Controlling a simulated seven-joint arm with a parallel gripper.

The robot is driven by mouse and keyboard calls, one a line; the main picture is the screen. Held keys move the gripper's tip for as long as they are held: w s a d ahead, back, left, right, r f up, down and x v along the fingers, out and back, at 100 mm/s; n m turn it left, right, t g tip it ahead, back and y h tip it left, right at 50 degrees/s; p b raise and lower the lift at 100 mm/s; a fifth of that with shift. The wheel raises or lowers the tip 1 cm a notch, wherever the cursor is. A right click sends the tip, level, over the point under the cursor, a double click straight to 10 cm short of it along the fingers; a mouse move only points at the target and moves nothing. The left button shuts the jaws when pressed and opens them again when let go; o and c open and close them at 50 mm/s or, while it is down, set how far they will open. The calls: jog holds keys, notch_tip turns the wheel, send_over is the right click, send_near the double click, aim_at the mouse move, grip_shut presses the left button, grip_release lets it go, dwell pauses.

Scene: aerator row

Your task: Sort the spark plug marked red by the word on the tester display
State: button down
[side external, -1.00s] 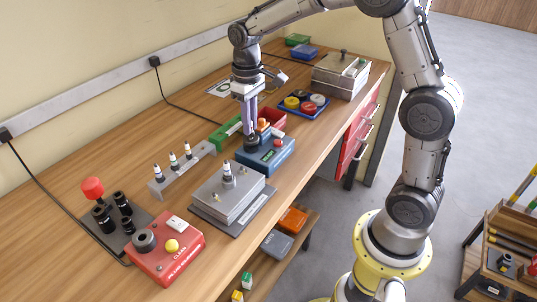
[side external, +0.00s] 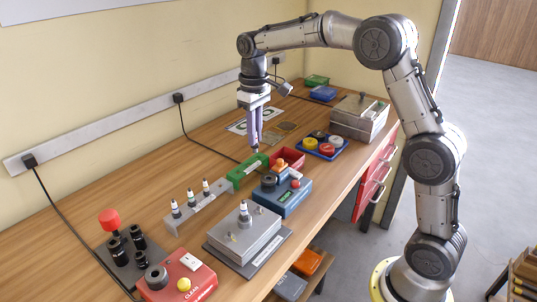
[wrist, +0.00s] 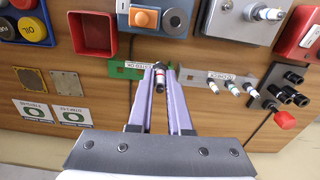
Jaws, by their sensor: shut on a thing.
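My gripper (side external: 255,146) is shut on a spark plug with a red band, which shows between the fingers in the wrist view (wrist: 159,80). In the side view the plug is a small dark shape at the fingertips. It hangs over or just behind the green rack (side external: 236,177), whose label in the wrist view looks like "TESTED OK" (wrist: 141,65); I cannot tell whether they touch. The blue tester (side external: 297,199) stands in front of the rack. Its small display (side external: 285,196) is too small to read. The red bin (side external: 298,163) is behind the tester.
A grey rack (side external: 180,226) holds three spark plugs, left of the green rack. A grey block (side external: 240,241) with one plug upright stands in front. The red cleaner (side external: 190,286) and dark sockets (side external: 137,236) are at the left. A blue tray of round tins (side external: 322,153) is behind the bin.

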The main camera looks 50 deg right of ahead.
jog(key=w+d+f, duration=0.1)
jog(key=w+d, duration=0.2)
jog(key=w, duration=0.3)
notch_tip(320, 180, down, 7)
jog(key=shift+d+r, duration=0.15)
jog(key=shift+d, duration=0.3)
jog(key=shift+w+f, duration=0.1)
jog(key=shift+f, duration=0.85)
dwell(0.8)
jog(key=shift+f, duration=0.35)
jog(key=shift+f, duration=0.15)
jog(key=c, duration=0.8)
grip_release()
jog(key=shift+o, duration=0.2)
